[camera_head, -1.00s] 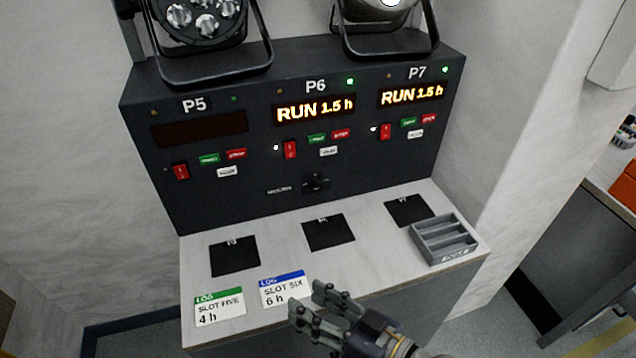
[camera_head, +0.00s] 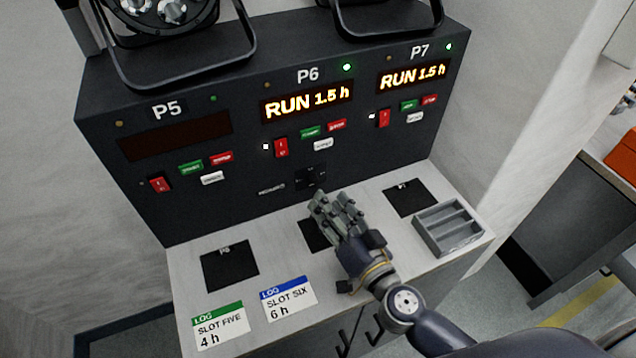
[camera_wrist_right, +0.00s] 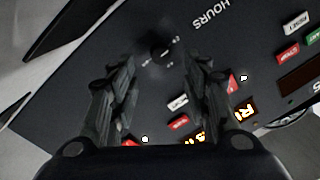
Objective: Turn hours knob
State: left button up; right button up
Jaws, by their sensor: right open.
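The hours knob (camera_head: 310,178) is a small black knob on a dark plate, low on the black panel beneath the P6 controls. In the right wrist view the knob (camera_wrist_right: 160,52) lies ahead, between the lines of my two fingers, beside the HOURS label (camera_wrist_right: 212,14). My right gripper (camera_head: 335,205) is open and empty, above the P6 pad and just in front of the knob. It also shows in the right wrist view (camera_wrist_right: 158,85), with the fingers spread on either side. I cannot see contact with the knob. My left gripper is not in view.
P6 (camera_head: 306,101) and P7 (camera_head: 414,77) displays read RUN 1.5 h; P5's display (camera_head: 175,135) is dark. Log cards (camera_head: 220,325) lie on the counter's front left. A grey tray (camera_head: 447,228) stands at its right. Lamps stand above the panel.

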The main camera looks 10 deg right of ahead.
aim_at(316, 183)
jog(key=x, duration=0.6)
jog(key=shift+a, duration=0.1)
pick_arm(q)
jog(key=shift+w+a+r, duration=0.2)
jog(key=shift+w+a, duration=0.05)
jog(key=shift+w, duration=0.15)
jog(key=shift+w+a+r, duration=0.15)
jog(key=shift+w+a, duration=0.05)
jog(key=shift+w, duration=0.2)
pick_arm(e)
grip_shut()
